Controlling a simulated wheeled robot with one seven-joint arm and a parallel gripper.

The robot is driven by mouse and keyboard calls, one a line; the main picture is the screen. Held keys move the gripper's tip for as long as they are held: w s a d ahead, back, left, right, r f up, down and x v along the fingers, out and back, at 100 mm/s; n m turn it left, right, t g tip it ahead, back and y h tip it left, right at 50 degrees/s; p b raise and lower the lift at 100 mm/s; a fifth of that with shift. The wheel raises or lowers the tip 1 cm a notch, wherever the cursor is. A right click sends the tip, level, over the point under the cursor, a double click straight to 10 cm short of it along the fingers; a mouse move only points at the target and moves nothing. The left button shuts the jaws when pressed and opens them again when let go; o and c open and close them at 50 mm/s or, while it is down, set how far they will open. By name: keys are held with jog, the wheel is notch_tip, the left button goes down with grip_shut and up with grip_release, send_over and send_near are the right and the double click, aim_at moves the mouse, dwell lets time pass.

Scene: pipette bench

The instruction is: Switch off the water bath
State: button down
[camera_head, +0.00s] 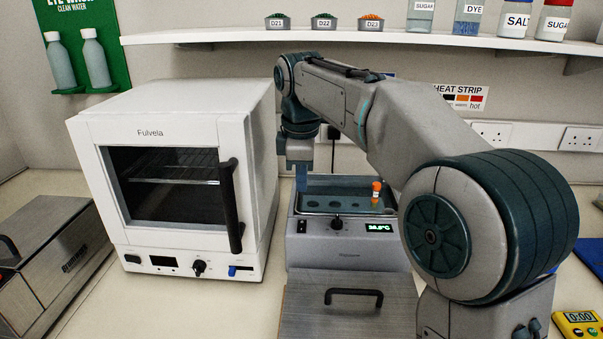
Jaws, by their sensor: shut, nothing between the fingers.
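The water bath (318,249) is a grey box on the bench, right of the white oven. Its open top shows a tray with several round holes and an orange-capped tube. Its front has a small black switch (303,226) at the left, a dark knob (337,223) in the middle and a lit green display (380,227) that seems to read about 38 °C. My gripper (301,188) points down with its fingers shut and empty. In the picture its tips are above the switch, by the bath's left rear corner. I cannot tell whether they touch the bath.
The white oven (120,240) stands close on the left. A metal lid-like panel (300,308) with a black handle is in front of the bath. A shelf (210,38) with bins and jars is above.

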aim_at(303, 222)
jog(key=f, duration=0.6)
jog(key=w+f, duration=0.1)
jog(key=f, duration=0.2)
jog(key=shift+f+b, duration=0.15)
jog(key=shift+b, duration=0.15)
jog(key=shift+w+d, duration=0.1)
